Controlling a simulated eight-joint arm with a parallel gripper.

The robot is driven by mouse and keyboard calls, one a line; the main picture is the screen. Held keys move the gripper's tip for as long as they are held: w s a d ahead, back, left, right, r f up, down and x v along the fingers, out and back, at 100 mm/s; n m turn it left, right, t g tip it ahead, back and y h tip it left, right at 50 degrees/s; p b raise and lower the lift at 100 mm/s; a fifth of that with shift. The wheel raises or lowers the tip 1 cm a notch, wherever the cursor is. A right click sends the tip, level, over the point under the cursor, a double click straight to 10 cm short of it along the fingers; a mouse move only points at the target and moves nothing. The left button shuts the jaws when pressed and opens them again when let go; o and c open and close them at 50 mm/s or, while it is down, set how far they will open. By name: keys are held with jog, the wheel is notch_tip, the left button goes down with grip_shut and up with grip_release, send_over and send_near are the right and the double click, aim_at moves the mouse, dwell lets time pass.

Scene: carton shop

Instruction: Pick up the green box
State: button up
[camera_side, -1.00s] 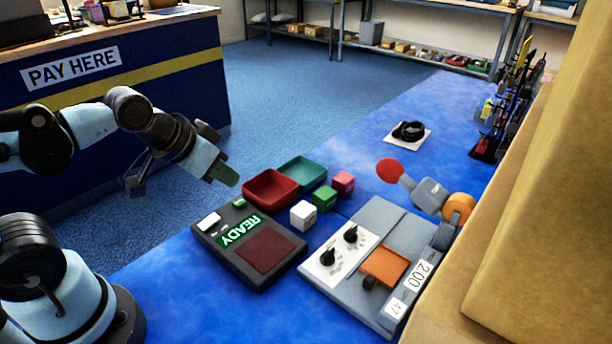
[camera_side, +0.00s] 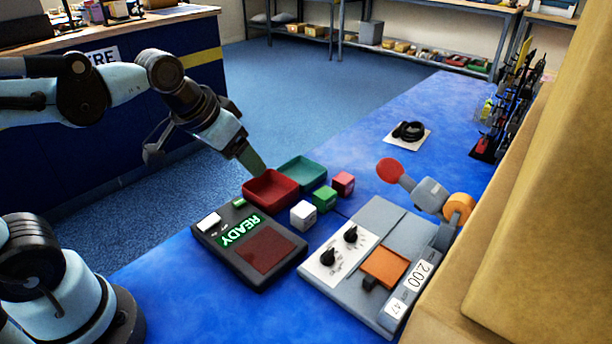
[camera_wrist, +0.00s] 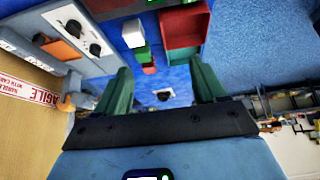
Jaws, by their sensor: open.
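The green box (camera_side: 324,198) is a small cube on the blue table, between a white cube (camera_side: 302,214) and a red cube (camera_side: 343,183). In the wrist view the green box (camera_wrist: 143,54) shows ahead, between the white and red cubes and left of the middle. My gripper (camera_side: 252,164) is above and just behind the red tray, left of the green box and apart from it. In the wrist view my gripper (camera_wrist: 161,88) has its two green fingers spread wide with nothing between them.
An open red tray (camera_side: 270,188) and a teal tray (camera_side: 318,174) stand just left of the cubes. A dark device reading READY (camera_side: 220,245) and a grey machine with knobs (camera_side: 335,262) are in front. A red disc on an arm (camera_side: 390,170) stands to the right.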

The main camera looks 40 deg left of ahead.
jog(key=w+d+r+g, duration=0.2)
jog(key=w+d+g, duration=0.1)
jog(key=w, duration=0.6)
jog(key=g, duration=0.3)
send_near(327, 191)
jog(key=shift+m, duration=0.3)
notch_tip(327, 191, down, 11)
jog(key=shift+d+r, duration=0.1)
jog(key=shift+r, duration=0.05)
jog(key=c, duration=1)
jog(key=shift+r, duration=0.1)
jog(key=shift+c, duration=0.2)
